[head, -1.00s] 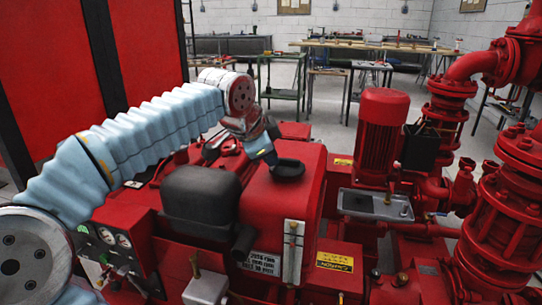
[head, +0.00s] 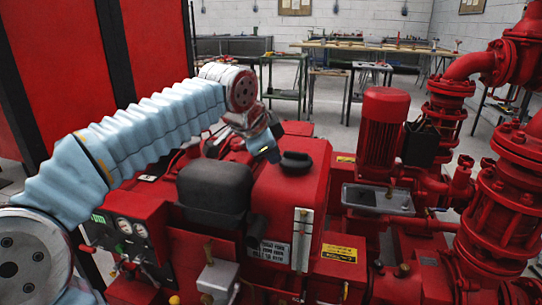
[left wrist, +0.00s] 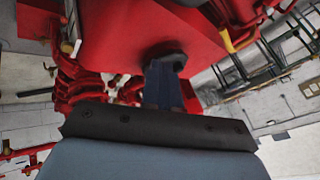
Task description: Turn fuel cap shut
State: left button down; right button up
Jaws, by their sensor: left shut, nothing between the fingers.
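The black fuel cap (head: 296,162) sits on top of the red tank (head: 290,196) in the middle of the head view. My left gripper (head: 272,154) is just left of the cap, with its fingers pointing down toward the tank top. Its fingers are shut and hold nothing. In the left wrist view the closed dark fingers (left wrist: 163,82) reach toward the cap (left wrist: 166,52) and overlap its lower edge. I cannot tell whether they touch it. My right gripper is not in view.
A dark grey rounded housing (head: 216,186) stands left of the tank, under my left arm. A gauge panel (head: 128,230) is at the lower left. A red motor (head: 383,130) and red pipework (head: 505,190) stand to the right. Workbenches (head: 370,52) are far behind.

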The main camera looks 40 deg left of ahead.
pick_arm(q)
jog(key=shift+s+a+r, duration=0.1)
jog(key=shift+r, duration=0.25)
jog(key=a+v, duration=0.1)
jog(key=v, duration=0.6)
jog(key=shift+s+a+r+p, duration=0.2)
jog(key=shift+a+p, duration=0.1)
jog(key=shift+p, duration=0.1)
